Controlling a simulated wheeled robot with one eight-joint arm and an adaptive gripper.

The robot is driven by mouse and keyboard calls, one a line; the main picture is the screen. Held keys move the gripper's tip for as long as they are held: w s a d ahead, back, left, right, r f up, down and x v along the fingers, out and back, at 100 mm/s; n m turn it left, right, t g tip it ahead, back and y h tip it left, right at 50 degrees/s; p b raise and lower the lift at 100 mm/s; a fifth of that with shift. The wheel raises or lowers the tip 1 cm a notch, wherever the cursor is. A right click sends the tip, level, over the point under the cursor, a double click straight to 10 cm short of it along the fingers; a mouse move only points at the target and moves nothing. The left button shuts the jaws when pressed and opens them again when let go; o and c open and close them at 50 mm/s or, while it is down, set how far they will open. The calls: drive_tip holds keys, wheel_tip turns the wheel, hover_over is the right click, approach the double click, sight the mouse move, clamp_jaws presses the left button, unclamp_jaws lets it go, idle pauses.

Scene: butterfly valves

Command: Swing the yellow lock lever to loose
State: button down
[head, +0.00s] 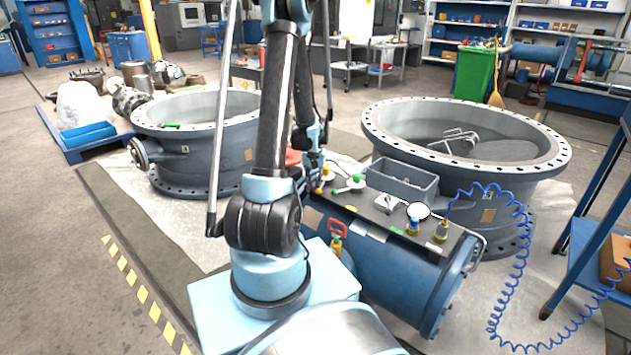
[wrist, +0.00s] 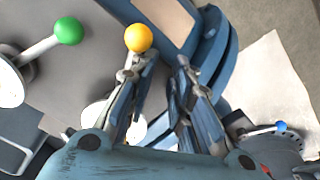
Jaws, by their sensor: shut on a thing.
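The yellow lock lever's round yellow knob (wrist: 138,38) shows in the wrist view, right at the tip of the left finger, with a short pale stem below it. My gripper (wrist: 165,62) is shut on the lever near this knob; a narrow gap shows between the fingers, and the exact contact is hard to see. In the head view my gripper (head: 316,172) is low over the left end of the top of a blue-grey tank (head: 385,260), partly hidden by my arm.
A green-knobbed lever (wrist: 68,31) stands close left of the yellow knob. A grey open box (head: 402,186), a gauge (head: 418,210) and a coiled blue hose (head: 515,240) are to the right. Two large flanged valve rings (head: 195,105) (head: 380,125) stand behind.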

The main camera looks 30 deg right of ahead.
drive_tip(key=shift+s+f, duration=0.15)
drive_tip(key=shift+s, duration=0.5)
drive_tip(key=c, duration=2.4)
unclamp_jaws()
drive_tip(key=shift+s, duration=0.2)
drive_tip(key=c, duration=2.2)
unclamp_jaws()
drive_tip(key=shift+w, duration=0.15)
drive_tip(key=shift+r, duration=0.25)
clamp_jaws()
drive_tip(key=shift+w+a+r, duration=0.1)
drive_tip(key=shift+w+r, duration=0.1)
drive_tip(key=shift+r, duration=1.4)
drive_tip(key=shift+w+a+r, duration=0.1)
drive_tip(key=shift+w+r, duration=0.1)
drive_tip(key=shift+r, duration=1.35)
